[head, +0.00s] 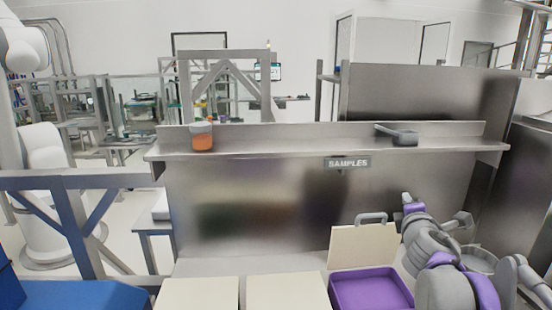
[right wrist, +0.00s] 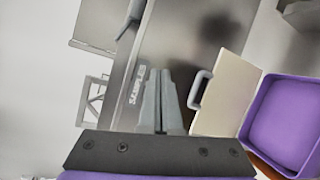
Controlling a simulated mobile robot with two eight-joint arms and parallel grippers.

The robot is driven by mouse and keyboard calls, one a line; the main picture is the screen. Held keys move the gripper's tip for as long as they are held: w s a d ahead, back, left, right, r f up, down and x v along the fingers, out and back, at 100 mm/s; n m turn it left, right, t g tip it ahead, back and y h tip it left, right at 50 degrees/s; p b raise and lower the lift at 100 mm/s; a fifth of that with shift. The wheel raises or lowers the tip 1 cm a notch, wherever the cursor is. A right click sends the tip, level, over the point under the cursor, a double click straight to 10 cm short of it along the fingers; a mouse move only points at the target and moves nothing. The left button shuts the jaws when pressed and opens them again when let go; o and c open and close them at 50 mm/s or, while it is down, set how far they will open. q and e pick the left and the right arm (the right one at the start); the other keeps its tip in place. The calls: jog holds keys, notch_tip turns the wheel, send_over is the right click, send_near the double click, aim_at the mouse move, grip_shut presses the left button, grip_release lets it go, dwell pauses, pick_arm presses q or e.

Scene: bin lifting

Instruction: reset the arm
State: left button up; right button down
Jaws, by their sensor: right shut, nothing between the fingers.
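My right arm comes in at the lower right of the head view, grey with purple bands. Its gripper (head: 408,200) is held up to the right of the raised beige lid (head: 365,246). In the right wrist view the two grey fingers (right wrist: 162,85) are together with nothing between them. They point toward the steel front with the SAMPLES label (right wrist: 137,84). My left gripper is not in the head view.
An open, empty-looking purple bin (head: 372,290) stands before the raised lid. Two flat beige lids (head: 198,294) (head: 287,292) lie left of it. The steel shelf (head: 290,146) holds an orange-filled container (head: 202,137) and a grey scoop-like item (head: 402,137).

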jog(key=s+a+f+m+g+y, duration=0.1)
jog(key=s+a+f+m+g, duration=0.2)
jog(key=s+f+m, duration=0.3)
jog(key=s+a+f+m+g+y, duration=0.2)
jog(key=s+a+f+m, duration=0.4)
jog(key=s+f, duration=0.7)
jog(key=s+a+f+m+g+y, duration=0.2)
jog(key=s+a+f+m+g, duration=0.2)
jog(key=s+f, duration=0.5)
notch_tip(320, 180, down, 4)
jog(key=shift+s+a+f+m+g, duration=0.25)
jog(key=shift+s+a+m+g, duration=0.2)
jog(key=shift+m, duration=0.45)
